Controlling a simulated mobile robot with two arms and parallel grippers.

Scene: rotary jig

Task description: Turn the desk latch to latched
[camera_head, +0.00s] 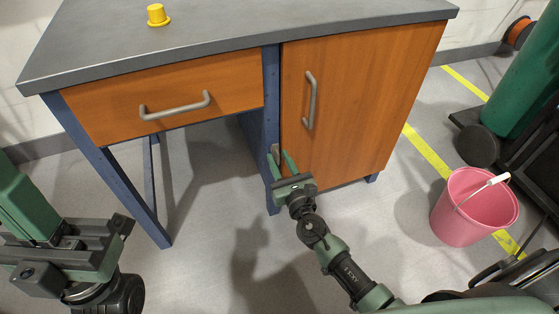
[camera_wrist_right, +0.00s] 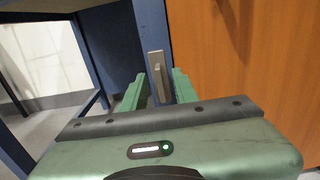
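The desk latch (camera_wrist_right: 157,68) is a small beige-grey piece on the blue desk post, beside the orange cabinet door. In the right wrist view it looks upright, with a raised bar on a plate. In the head view a bit of the latch (camera_head: 275,150) shows just beyond my right gripper (camera_head: 281,161). That gripper is open, and its green fingers stand on either side of the latch in the right wrist view (camera_wrist_right: 159,84). I cannot tell whether they touch it. Part of my left arm (camera_head: 65,250) is at the lower left; its finger state is unclear.
The cabinet door (camera_head: 350,100) and the drawer (camera_head: 165,95) are shut and have grey handles. A yellow knob-like object (camera_head: 157,15) stands on the desktop (camera_head: 250,22). A pink bucket (camera_head: 465,215) stands on the floor at the right. Open floor lies before the desk.

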